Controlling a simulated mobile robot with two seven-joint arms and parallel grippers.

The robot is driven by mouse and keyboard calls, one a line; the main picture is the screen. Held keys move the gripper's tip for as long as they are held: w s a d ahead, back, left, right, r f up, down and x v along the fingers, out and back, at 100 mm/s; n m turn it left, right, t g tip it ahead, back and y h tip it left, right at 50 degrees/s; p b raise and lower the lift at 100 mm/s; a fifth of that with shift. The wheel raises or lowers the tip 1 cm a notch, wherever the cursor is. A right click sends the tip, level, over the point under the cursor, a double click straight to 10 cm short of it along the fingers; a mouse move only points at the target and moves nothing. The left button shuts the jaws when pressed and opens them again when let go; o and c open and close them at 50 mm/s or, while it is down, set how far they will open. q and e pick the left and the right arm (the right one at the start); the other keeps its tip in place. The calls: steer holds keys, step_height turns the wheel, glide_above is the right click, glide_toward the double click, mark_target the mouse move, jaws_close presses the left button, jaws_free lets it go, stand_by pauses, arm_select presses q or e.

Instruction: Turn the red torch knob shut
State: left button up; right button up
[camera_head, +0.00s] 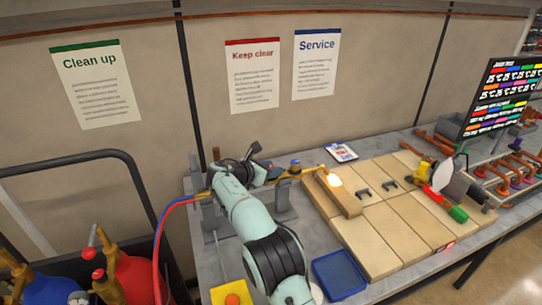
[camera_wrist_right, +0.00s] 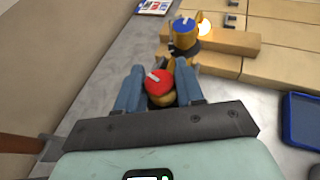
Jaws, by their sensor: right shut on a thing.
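The red torch knob (camera_wrist_right: 159,85) with a white pointer mark sits between the two blue-grey fingers of my right gripper (camera_wrist_right: 160,92) in the right wrist view. The gripper is shut on it. A blue knob (camera_wrist_right: 184,32) sits further along the brass torch. In the head view, the torch (camera_head: 306,171) lies level with a lit flame (camera_head: 333,180) at its tip. My right gripper (camera_head: 266,172) is at the torch's rear end there, and it hides the red knob. My left gripper is not in view.
Pale firebricks (camera_head: 400,218) cover the middle of the grey bench, one raised block (camera_head: 340,197) standing near the flame. A blue tray (camera_head: 338,274) lies in front. Red and blue hoses (camera_head: 165,215) run left from the torch towards gas cylinders (camera_head: 128,280).

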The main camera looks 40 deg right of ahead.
steer(key=shift+w+r+m+g+p, duration=0.35)
steer(key=shift+r+m+g, duration=0.1)
steer(key=shift+m+g, duration=0.05)
steer(key=shift+w+f+m+g, duration=0.1)
steer(key=shift+f+m+g, duration=0.15)
steer(key=shift+m+g, duration=0.05)
steer(key=shift+f+g, duration=0.15)
steer(key=shift+g, duration=0.15)
steer(key=shift+s+f+m+g, duration=0.1)
steer(key=shift+s+m+g, duration=0.3)
steer(key=shift+m+g, duration=0.3)
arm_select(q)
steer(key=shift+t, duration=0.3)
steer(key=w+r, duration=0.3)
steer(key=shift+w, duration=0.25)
arm_select(e)
steer(key=shift+f+m+g, duration=0.1)
steer(key=shift+m+g, duration=0.2)
steer(key=shift+g, duration=0.1)
steer(key=o, duration=1)
steer(key=shift+c, duration=0.2)
steer(key=shift+a+r, duration=0.1)
steer(key=shift+r, duration=0.1)
